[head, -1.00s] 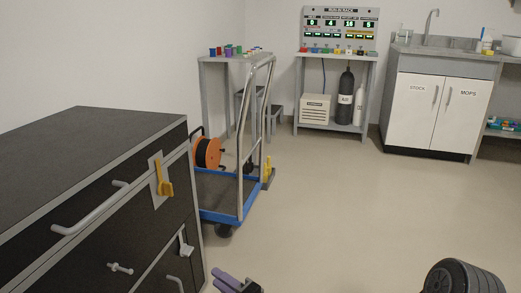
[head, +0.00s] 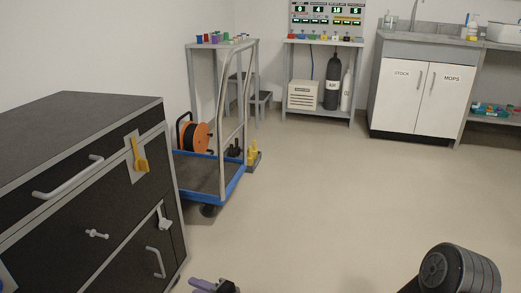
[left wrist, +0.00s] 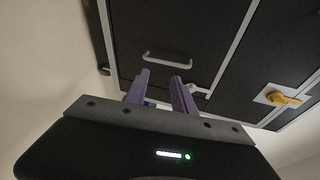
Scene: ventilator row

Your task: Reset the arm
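My left gripper (head: 214,286) shows at the bottom edge of the head view, just right of the dark cabinet. In the left wrist view my left gripper (left wrist: 160,92) has two purple fingers held apart with nothing between them. They point toward the cabinet front (left wrist: 235,50) and a grey bar handle (left wrist: 167,58), which lies beyond the tips. Part of my right arm shows at the lower right of the head view, but its gripper is out of view.
The dark cabinet (head: 75,130) stands at the left with a yellow latch (head: 138,155), bar handles and a white latch (head: 163,220). A blue trolley (head: 215,185) with an orange reel (head: 195,138) stands behind it. A rack table (head: 322,42) and white cupboard (head: 415,90) line the back. The middle floor is clear.

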